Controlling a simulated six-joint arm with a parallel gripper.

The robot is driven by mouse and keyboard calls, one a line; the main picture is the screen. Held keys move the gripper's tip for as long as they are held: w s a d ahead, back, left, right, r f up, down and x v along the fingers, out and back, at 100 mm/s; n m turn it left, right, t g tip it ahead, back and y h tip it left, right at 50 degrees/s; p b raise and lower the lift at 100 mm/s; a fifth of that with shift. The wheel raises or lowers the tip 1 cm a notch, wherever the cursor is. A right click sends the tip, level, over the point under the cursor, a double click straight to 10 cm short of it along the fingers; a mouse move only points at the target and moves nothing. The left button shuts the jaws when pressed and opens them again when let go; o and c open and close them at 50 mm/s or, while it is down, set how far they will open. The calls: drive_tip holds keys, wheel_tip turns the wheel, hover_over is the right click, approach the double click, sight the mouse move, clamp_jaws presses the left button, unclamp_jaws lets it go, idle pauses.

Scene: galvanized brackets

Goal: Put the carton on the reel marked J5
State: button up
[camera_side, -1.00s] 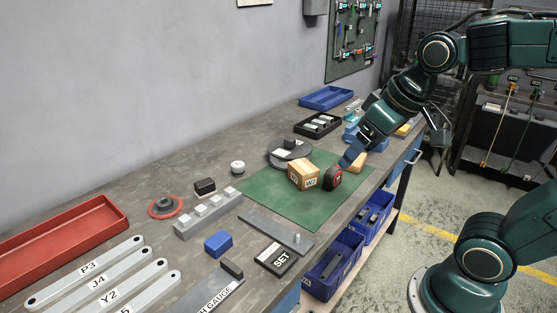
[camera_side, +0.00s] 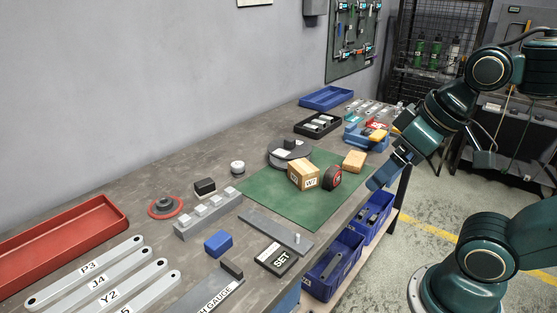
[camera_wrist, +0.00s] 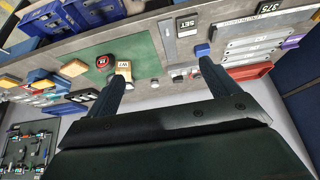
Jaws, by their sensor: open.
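The carton (camera_side: 303,175) is a tan box with white labels starting with W, standing on the green mat beside the reel. It also shows in the wrist view (camera_wrist: 123,67), close to one finger's tip. The dark grey reel (camera_side: 276,158) lies flat at the mat's back-left edge with a raised hub. Its pale label is too small to read, so I cannot confirm J5. My gripper (camera_side: 374,184) is open and empty, beyond the bench's front edge, to the right of the carton and apart from it. Its two fingers (camera_wrist: 163,72) are spread wide in the wrist view.
A grey plate with a pin (camera_side: 275,232) lies in front of the mat. The mat's front-left part is bare.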

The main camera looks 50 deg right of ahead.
drive_tip(key=w+d+r+m+g+y, duration=0.1)
drive_tip(key=w+d+m, duration=0.1)
drive_tip(key=w+m, duration=0.35)
drive_tip(key=w+d+r+m+g, duration=0.1)
drive_tip(key=w+d+m, duration=0.15)
drive_tip(key=w, duration=0.55)
drive_tip(key=w+d+r+m+g+y, duration=0.1)
drive_tip(key=w+d+r+m, duration=0.2)
drive_tip(key=w, duration=0.4)
drive_tip(key=w+d+f+m, duration=0.4)
drive_tip(key=d+f, duration=0.3)
drive_tip(key=d, duration=0.2)
drive_tip(key=w+d+f+m+g+y, duration=0.1)
drive_tip(key=w+d+f+m, duration=0.4)
drive_tip(key=d+f+m, duration=0.2)
drive_tip(key=shift+w+d+f, duration=0.15)
drive_tip(key=shift+w+d, duration=0.1)
drive_tip(key=shift+d, duration=0.65)
hover_over(304, 166)
drive_tip(key=d, duration=0.2)
drive_tip(key=shift+s+a+f, duration=0.1)
drive_tip(key=shift+s+f, duration=0.05)
drive_tip(key=shift+f, duration=1.9)
drive_tip(key=shift+s+f, duration=0.1)
drive_tip(key=shift+f, duration=1.95)
drive_tip(key=shift+x, duration=2.55)
